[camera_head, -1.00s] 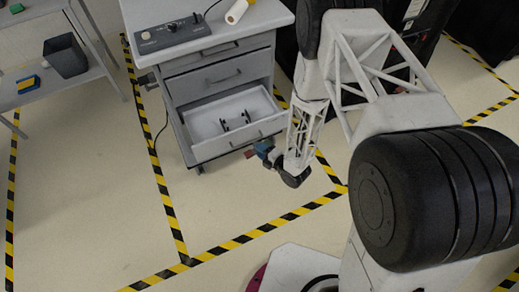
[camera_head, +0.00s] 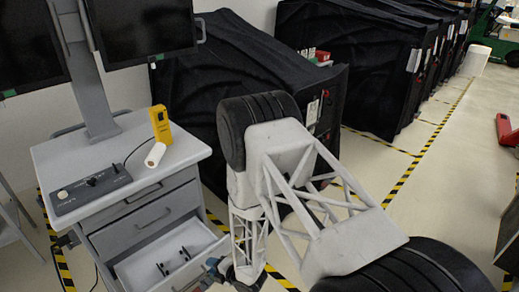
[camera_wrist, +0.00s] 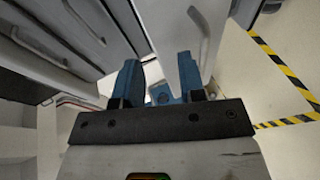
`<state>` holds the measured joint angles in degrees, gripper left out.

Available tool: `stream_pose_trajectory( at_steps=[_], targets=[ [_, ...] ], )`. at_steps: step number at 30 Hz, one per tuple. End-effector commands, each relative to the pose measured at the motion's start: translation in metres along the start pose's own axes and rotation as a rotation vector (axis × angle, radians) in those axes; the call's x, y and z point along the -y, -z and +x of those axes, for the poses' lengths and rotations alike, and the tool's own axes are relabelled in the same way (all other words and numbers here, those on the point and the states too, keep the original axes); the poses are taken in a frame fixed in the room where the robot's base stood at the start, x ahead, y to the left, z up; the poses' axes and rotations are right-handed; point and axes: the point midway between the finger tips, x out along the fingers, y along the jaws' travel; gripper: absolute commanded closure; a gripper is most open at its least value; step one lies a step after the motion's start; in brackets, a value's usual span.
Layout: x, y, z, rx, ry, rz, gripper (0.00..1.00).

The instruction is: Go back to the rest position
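My gripper (camera_head: 213,268) is low in the camera_head view, close to the front of the open bottom drawer (camera_head: 215,247) of a grey cabinet. I cannot tell whether it touches the drawer. In the wrist view, its two blue fingers (camera_wrist: 159,75) stand apart, with nothing visible held between them. Grey drawer fronts and a handle (camera_wrist: 202,40) show beyond the fingers. My white lattice arm fills the lower middle of the camera_head view.
The open drawer holds small black parts (camera_head: 173,261). On the cabinet top (camera_head: 185,150) are a control box (camera_head: 90,190), a yellow device (camera_head: 160,125) and a white roll (camera_head: 155,154). Monitors (camera_head: 140,30) stand behind. Black-covered carts (camera_head: 350,70) line the back; open floor (camera_head: 455,150) lies right.

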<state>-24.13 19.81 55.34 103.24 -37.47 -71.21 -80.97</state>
Motion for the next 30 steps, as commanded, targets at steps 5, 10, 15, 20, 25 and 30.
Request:
stream_pose_trajectory(
  at_steps=[5,10,15,20,25,30],
  targets=[
    [-0.051,-0.035,-0.014,0.106,0.064,0.08,0.63],
    [-0.095,-0.065,-0.036,0.213,0.119,0.174,0.63],
    [-0.138,-0.089,-0.066,0.325,0.162,0.279,0.63],
    [-0.176,-0.107,-0.1,0.434,0.192,0.387,0.63],
    [-0.213,-0.12,-0.141,0.548,0.212,0.511,0.63],
    [-0.247,-0.127,-0.186,0.662,0.221,0.643,0.63]
  ],
)
